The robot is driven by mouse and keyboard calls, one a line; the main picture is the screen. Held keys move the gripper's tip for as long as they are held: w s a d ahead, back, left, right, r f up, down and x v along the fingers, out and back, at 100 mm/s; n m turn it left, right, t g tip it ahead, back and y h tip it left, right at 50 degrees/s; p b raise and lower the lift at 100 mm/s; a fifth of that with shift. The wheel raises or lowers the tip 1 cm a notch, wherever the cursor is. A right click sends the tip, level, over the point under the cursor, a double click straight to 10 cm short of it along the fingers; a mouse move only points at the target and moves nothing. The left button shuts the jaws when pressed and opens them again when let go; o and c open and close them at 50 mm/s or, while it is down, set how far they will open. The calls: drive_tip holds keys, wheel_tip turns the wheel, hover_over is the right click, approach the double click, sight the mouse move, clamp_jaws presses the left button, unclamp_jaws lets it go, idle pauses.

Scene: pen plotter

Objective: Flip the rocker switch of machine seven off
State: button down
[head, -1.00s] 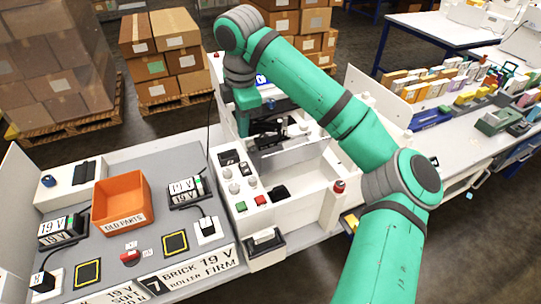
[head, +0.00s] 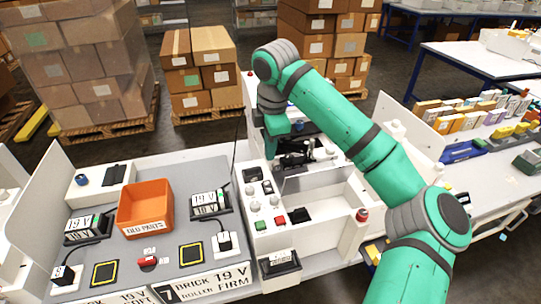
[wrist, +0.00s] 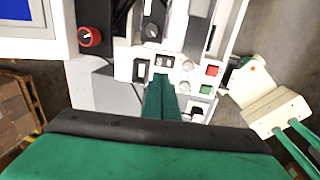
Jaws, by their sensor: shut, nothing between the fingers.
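The machine behind the "7 BRICK ROLLER 19 V FIRM" sign (head: 205,283) has a white control panel (head: 262,240) with knobs, a red button (head: 280,220) and a green button (head: 260,225). Two dark rectangular fittings sit at the panel's far end: one (head: 252,174) farther back, one (head: 267,187) nearer. In the wrist view they are a black-framed fitting (wrist: 140,70) and a dark one (wrist: 165,61); I cannot tell surely which is the rocker or its position. My gripper (wrist: 161,78) is shut and empty, with its tips close to both; contact is unclear.
A black square fitting (head: 300,214) lies beside the red button. A red mushroom button (head: 362,214) stands at the right. An orange bin (head: 145,207) and a grey board (head: 180,245) with power packs lie left. Upright machine parts stand close around my gripper.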

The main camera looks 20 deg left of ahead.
sight(269, 187)
drive_tip(key=f, duration=0.4)
drive_tip(key=w+f, duration=0.1)
drive_tip(key=f, duration=0.3)
drive_tip(key=a+f, duration=0.1)
drive_tip(key=f, duration=0.3)
drive_tip(key=shift+w, duration=0.3)
drive_tip(key=shift+w+a+f, duration=0.1)
drive_tip(key=shift+f, duration=0.15)
drive_tip(key=shift+s+d, duration=0.45)
drive_tip(key=shift+s, duration=0.25)
wheel_tip(269, 187, up, 14)
drive_tip(key=s+d, duration=0.1)
drive_tip(key=shift+s, duration=0.4)
